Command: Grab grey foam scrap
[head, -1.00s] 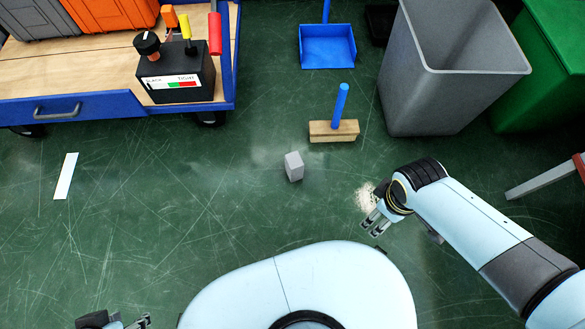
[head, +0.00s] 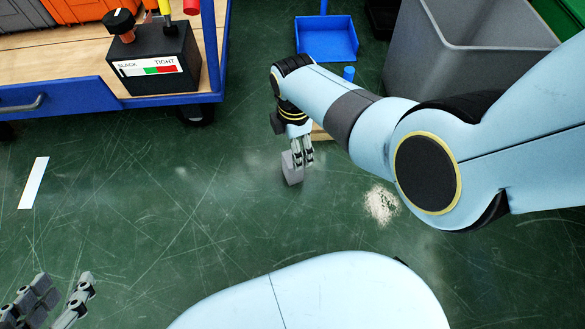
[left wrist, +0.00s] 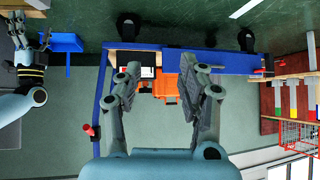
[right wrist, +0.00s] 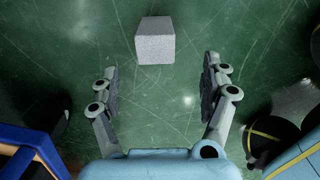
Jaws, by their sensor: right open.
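The grey foam scrap (head: 291,172) is a small block on the green floor in the head view. In the right wrist view the scrap (right wrist: 155,41) lies beyond the fingertips, between their lines and a little left of centre. My right gripper (head: 301,158) is open and empty; in the head view its fingers overlap the scrap's upper right part. Whether they touch it I cannot tell. My left gripper (head: 62,298) is open and empty at the lower left, away from the scrap.
A blue-edged cart (head: 60,97) with a black control box (head: 155,60) stands at the upper left. A blue dustpan (head: 327,40) and grey bin (head: 470,50) stand behind my right arm. Pale dust (head: 381,204) lies on the floor.

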